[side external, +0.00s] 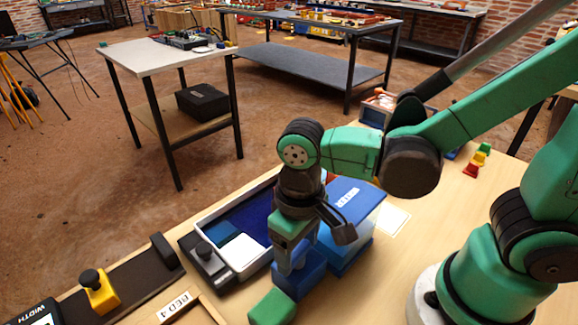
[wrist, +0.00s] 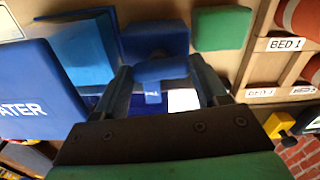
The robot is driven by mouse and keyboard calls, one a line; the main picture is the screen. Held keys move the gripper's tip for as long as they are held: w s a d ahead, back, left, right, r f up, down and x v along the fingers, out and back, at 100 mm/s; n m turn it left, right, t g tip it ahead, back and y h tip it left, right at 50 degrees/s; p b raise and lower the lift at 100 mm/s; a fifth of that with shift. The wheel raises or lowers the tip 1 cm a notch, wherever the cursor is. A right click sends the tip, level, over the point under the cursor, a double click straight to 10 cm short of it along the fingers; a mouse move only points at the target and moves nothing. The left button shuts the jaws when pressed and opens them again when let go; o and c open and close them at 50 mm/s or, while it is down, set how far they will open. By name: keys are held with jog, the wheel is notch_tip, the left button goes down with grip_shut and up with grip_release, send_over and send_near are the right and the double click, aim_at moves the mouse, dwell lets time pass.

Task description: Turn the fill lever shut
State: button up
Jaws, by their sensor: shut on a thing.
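My gripper (side external: 288,262) points down over a blue block (side external: 312,278) on the wooden table. In the wrist view my gripper's fingers (wrist: 161,72) stand on either side of a blue bar, which looks like the fill lever (wrist: 160,69). They are shut on it. The bar sits in front of a blue block (wrist: 155,38); how it joins the block is hidden. In the side view the fingers and wrist hide the lever. A blue tank labelled WATER (wrist: 30,85) stands beside it, and shows behind my wrist in the side view (side external: 356,198).
A green block (side external: 272,308) lies just in front of the blue block. A white-rimmed tray (side external: 222,215) with a dark blue inside is left of my gripper. A black slide with a yellow knobbed block (side external: 99,292) is at lower left. Small coloured blocks (side external: 478,160) lie at right.

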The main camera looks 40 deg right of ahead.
jog(key=shift+m, duration=0.5)
dwell(0.3)
jog(key=o, duration=1.3)
